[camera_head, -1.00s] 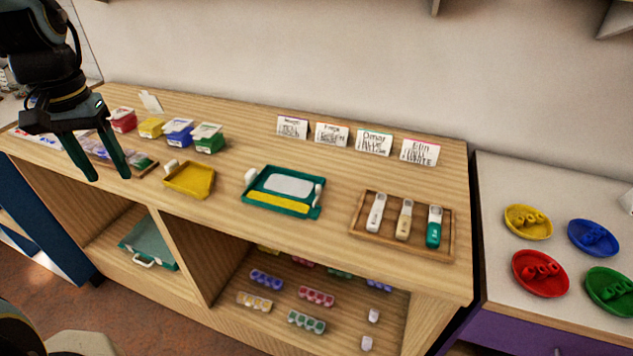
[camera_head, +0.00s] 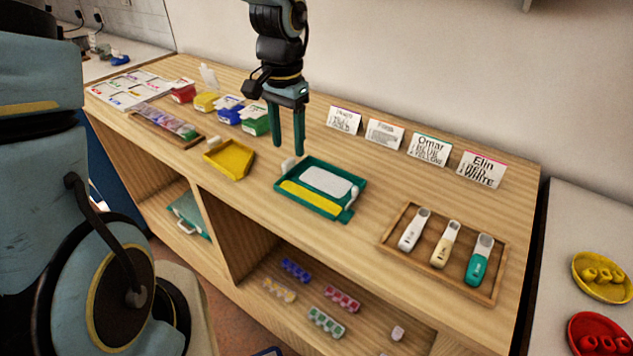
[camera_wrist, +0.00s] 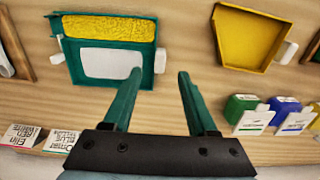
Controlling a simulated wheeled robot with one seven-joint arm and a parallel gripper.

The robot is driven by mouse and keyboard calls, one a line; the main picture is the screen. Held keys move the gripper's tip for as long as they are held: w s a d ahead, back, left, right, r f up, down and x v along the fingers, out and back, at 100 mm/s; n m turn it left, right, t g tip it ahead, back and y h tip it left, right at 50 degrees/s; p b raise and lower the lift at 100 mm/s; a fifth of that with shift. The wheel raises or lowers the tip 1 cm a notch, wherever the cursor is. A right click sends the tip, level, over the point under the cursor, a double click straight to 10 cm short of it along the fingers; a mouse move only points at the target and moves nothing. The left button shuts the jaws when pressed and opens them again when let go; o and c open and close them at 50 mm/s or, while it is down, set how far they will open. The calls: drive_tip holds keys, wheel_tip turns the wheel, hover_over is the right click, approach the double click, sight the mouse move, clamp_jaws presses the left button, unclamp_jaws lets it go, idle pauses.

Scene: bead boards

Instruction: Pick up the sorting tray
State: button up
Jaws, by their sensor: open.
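A green tray (camera_head: 347,215) with a white panel, a yellow strip and white end handles lies on the wooden shelf top. A yellow angular tray (camera_head: 232,160) with a white handle lies to its left. I cannot tell for certain which one is the sorting tray. My gripper (camera_head: 288,148) points down, open and empty, above the shelf just behind the green tray's left end. In the wrist view, the green tray (camera_wrist: 75,75) is upper left and the yellow tray (camera_wrist: 245,38) upper right, with my open fingers (camera_wrist: 160,72) between and below them. Neither tray is touched.
Coloured boxes (camera_head: 255,120) stand left of my gripper, and name cards (camera_head: 428,148) stand along the back to the right. A wooden tray (camera_head: 385,240) with three handled tools lies at the right. Bare shelf top separates it from the green tray.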

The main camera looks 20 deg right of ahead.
sight(290, 160)
wheel_tip(290, 160, down, 4)
drive_tip(key=shift+s+f+p, duration=0.1)
drive_tip(key=shift+f+p, duration=0.1)
drive_tip(key=shift+p, duration=0.15)
clamp_jaws()
idle(1.3)
